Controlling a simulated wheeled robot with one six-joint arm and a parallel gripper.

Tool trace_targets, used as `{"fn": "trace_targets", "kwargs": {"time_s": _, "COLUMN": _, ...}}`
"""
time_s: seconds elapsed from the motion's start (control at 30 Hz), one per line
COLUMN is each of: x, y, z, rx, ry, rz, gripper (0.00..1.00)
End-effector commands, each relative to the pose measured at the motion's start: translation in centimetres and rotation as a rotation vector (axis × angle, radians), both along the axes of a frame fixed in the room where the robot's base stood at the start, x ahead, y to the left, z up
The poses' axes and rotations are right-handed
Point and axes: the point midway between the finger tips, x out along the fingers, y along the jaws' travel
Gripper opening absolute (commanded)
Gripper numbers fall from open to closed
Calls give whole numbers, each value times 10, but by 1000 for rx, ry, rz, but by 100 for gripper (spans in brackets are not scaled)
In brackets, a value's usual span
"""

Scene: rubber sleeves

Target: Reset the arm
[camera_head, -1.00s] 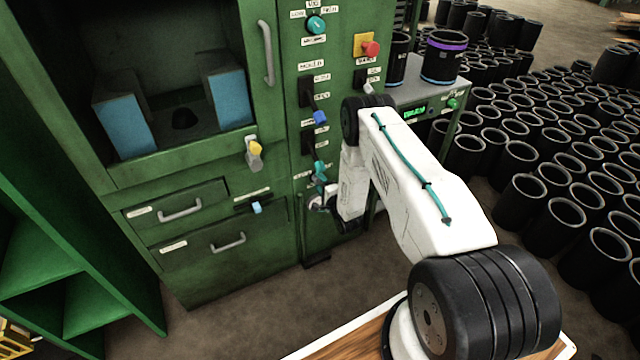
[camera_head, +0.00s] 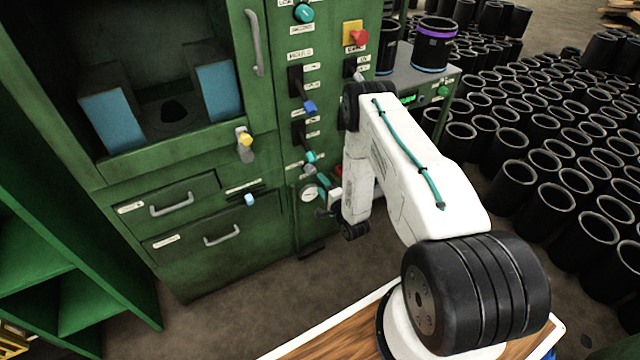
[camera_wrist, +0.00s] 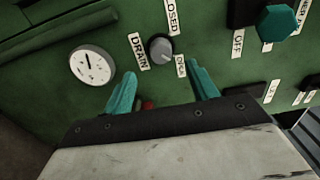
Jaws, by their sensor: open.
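My arm reaches over toward the green machine's control panel (camera_head: 283,165). In the wrist view my gripper (camera_wrist: 162,92) has its two teal fingers spread apart, with nothing between the tips. Beyond the fingers is a grey round drain knob (camera_wrist: 160,50), between labels reading DRAIN, CLOSED and partly hidden OPEN. The knob looks clear of both fingers. A white round gauge (camera_wrist: 92,65) is left of the knob; it also shows in the head view (camera_head: 309,193). In the head view the gripper (camera_head: 328,200) is small and partly hidden by my wrist.
A teal-handled switch (camera_wrist: 279,22) is at upper right in the wrist view. The machine has drawers (camera_head: 172,205) and a red button (camera_head: 359,38). Black sleeves (camera_head: 560,210) crowd the floor at right. Green shelving (camera_head: 35,270) stands at left. Some bare floor lies before the machine.

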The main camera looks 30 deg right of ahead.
Motion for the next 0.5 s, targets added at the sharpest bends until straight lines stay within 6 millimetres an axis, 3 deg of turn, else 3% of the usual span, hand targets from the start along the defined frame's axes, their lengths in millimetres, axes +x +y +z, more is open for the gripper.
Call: {"fn": "trace_targets", "kwargs": {"time_s": 0.5, "x": 0, "y": 0, "z": -7, "rx": -55, "ry": 34, "rz": 3, "gripper": 58}}
